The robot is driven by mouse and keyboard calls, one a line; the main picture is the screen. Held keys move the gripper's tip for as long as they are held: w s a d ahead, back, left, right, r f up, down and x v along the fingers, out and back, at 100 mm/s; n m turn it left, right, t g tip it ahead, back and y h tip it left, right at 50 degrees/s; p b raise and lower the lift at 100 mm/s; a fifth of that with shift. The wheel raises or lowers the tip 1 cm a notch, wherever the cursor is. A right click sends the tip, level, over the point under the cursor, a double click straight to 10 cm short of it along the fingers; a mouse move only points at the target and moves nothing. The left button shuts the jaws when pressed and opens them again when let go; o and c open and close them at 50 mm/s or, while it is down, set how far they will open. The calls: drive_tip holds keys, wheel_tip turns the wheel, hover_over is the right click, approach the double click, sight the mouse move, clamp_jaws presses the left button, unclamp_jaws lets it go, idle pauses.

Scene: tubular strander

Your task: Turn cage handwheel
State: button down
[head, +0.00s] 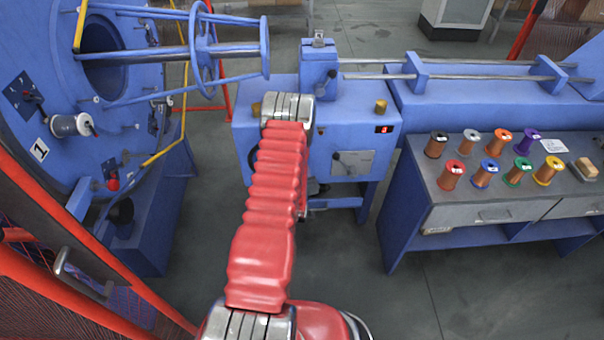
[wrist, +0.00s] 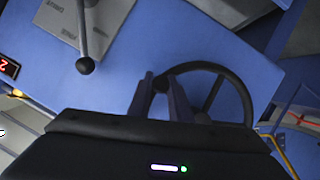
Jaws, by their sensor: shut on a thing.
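The black cage handwheel (wrist: 240,84) is on the blue housing in the wrist view, right of centre, with its rim and spokes showing. Its lower part is hidden behind my gripper's body. My gripper (wrist: 160,86) has one finger on each side of a dark handle at the left of the wheel's rim and is shut on it. In the head view my red-sleeved arm reaches over the front of the blue machine box (head: 345,125) and hides the wheel and my gripper almost wholly.
A lever with a ball knob (wrist: 85,65) sits on a grey plate left of the wheel. A red display (head: 383,129) is on the box. A bench (head: 470,215) with several coloured spools stands right. The large numbered disc (head: 60,150) is left, behind red guard rails (head: 85,295).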

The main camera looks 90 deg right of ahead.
drive_tip(key=shift+w, duration=0.25)
drive_tip(key=c, duration=1.6)
unclamp_jaws()
drive_tip(key=shift+s, duration=0.15)
drive_tip(key=shift+c, duration=0.2)
drive_tip(key=shift+a, duration=0.1)
drive_tip(key=v, duration=1.3)
drive_tip(key=shift+a+r, duration=0.2)
drive_tip(key=shift+a, duration=0.05)
